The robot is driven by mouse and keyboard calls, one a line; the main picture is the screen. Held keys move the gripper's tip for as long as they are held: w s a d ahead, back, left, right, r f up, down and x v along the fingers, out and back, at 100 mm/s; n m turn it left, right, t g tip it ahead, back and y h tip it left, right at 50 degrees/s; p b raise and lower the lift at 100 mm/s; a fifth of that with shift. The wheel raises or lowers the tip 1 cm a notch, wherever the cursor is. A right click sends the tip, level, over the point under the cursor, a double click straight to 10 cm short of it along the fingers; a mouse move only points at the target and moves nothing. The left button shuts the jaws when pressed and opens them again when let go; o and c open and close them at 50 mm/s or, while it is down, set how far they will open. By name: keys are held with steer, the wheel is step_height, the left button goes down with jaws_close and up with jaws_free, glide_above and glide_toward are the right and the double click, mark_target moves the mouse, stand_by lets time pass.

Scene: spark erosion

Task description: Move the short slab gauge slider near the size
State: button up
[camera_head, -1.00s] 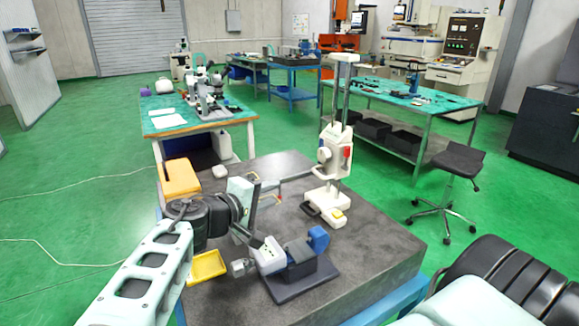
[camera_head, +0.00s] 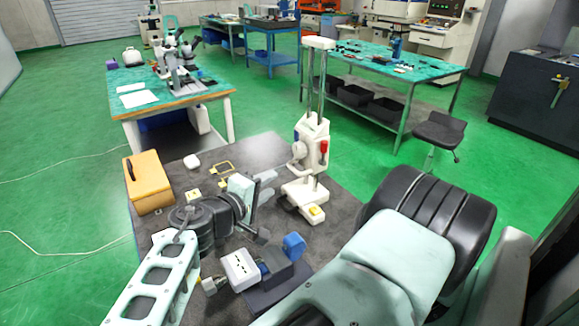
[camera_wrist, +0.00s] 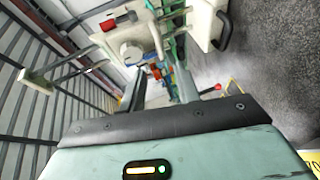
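The slab gauge stands upright on the dark slab, with a white base (camera_head: 305,196), a tall twin column (camera_head: 316,85) and a white slider (camera_head: 312,145) with a round knob and a red lever. The slider sits low on the column, above the base. My gripper (camera_head: 268,183) is left of the slider and apart from it, with its fingers pointing towards the gauge. In the wrist view the gauge appears sideways, with the slider (camera_wrist: 133,45) beyond my two dark fingers (camera_wrist: 157,85). The fingers stand apart with nothing held between them. Scale markings cannot be read.
An orange box (camera_head: 149,183) stands at the slab's left edge. A white and blue device (camera_head: 245,268) lies in front, below my gripper. Yellow pieces and a white item lie behind it. A stool (camera_head: 438,132) stands on the floor at right.

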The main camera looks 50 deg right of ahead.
mark_target(293, 170)
steer(key=p+x, duration=0.3)
steer(key=x, duration=0.6)
steer(key=shift+d+r, duration=0.1)
steer(key=shift+d, duration=0.05)
steer(key=shift+w+d, duration=0.1)
steer(key=shift+d, duration=0.4)
steer(key=shift+f, duration=0.25)
jaws_close()
